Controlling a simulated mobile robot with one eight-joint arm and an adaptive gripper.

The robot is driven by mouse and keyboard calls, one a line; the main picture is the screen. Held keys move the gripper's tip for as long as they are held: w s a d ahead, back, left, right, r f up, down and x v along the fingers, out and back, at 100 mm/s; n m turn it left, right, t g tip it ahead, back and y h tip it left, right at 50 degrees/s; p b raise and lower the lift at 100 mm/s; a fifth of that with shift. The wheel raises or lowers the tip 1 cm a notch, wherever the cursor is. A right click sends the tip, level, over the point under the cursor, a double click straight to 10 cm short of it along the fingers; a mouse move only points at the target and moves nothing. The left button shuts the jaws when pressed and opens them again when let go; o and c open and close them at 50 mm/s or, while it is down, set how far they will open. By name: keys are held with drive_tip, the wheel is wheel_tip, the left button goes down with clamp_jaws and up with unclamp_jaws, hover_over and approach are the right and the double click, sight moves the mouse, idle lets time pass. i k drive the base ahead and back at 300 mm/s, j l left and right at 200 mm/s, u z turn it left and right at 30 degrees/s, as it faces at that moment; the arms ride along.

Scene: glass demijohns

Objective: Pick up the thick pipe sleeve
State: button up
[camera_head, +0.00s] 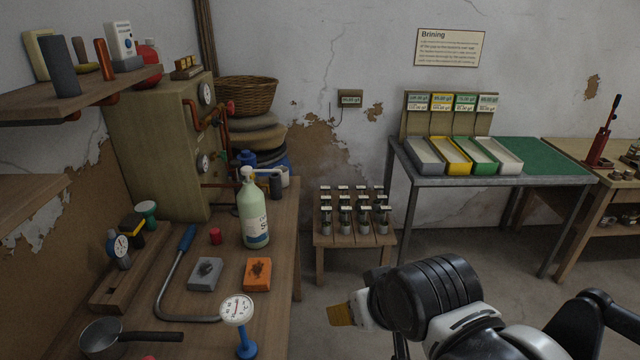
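A thick dark grey cylinder (62,68), which looks like the thick pipe sleeve, stands near the front edge of the wooden wall shelf at the upper left. It leans slightly. A thinner dark cylinder (79,49) stands just behind it to the right. My gripper (342,315) is at the lower right, in front of the floor, far from the shelf. Only a white part and a tan fingertip pad show beyond my black wrist; nothing is visible in it. The rest of the gripper is hidden, so its opening cannot be judged.
Below, the workbench (215,270) carries a green bottle (253,212), a dial gauge (238,310) and a saucepan (102,338). A second shelf (30,205) juts out at left.

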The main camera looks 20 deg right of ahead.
sight(275, 179)
drive_tip(key=i+l, duration=0.35)
drive_tip(key=i, duration=0.2)
drive_tip(key=i+l, duration=0.35)
drive_tip(key=i, duration=0.2)
drive_tip(key=i+l+u, duration=0.1)
drive_tip(key=i+l, duration=0.25)
drive_tip(key=i, duration=0.25)
